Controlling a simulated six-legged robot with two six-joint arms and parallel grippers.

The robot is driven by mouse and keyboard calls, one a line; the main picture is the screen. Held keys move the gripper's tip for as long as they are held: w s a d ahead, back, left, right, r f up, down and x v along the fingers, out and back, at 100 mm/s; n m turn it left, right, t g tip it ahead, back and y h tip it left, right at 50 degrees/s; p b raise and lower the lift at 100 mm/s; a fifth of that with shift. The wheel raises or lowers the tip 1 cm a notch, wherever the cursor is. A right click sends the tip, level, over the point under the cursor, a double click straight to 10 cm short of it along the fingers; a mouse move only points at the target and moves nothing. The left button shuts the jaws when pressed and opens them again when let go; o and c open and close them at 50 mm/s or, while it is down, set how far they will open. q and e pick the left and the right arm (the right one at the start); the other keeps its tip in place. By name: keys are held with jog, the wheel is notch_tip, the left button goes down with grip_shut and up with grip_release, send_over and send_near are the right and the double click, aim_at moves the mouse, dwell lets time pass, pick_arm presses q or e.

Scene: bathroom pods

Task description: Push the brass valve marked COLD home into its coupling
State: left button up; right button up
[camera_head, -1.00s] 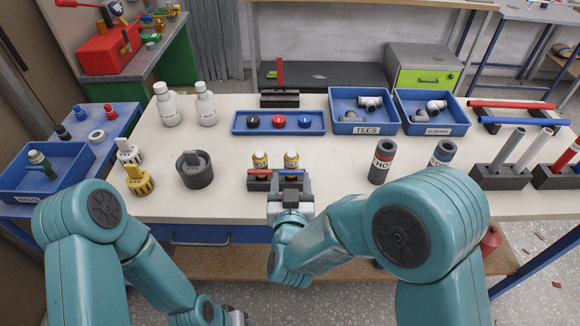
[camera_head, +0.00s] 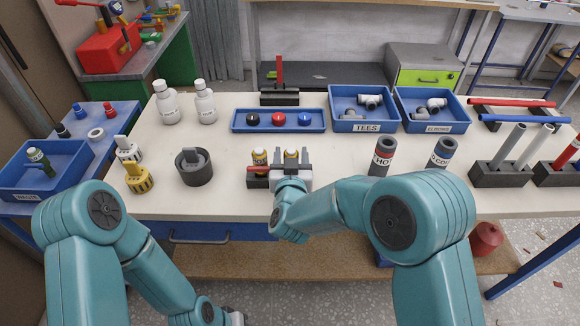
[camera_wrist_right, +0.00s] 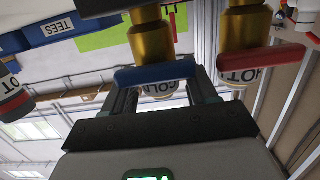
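The brass valve marked COLD (camera_head: 291,157) stands upright in a dark block at the table's front middle. In the right wrist view it shows as a brass body (camera_wrist_right: 151,42) with a blue handle and a partly hidden COLD label. My right gripper (camera_head: 291,168) is open, its fingers on either side of this valve; I cannot tell if they touch it. A grey cylinder with a blue band (camera_head: 443,152) and partly hidden lettering stands at the right. My left gripper (camera_head: 234,317) barely shows at the bottom edge; its fingers cannot be made out.
The brass HOT valve (camera_head: 260,157) with its red handle stands close on the left. A grey cylinder with a red band (camera_head: 382,156) stands right of my gripper. A dark round cup (camera_head: 194,170) is at the left. A blue tray (camera_head: 235,122) lies behind.

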jog(key=c, duration=0.7)
jog(key=shift+r+p, duration=1.9)
jog(key=shift+r, duration=1.65)
jog(key=shift+d+f, duration=0.1)
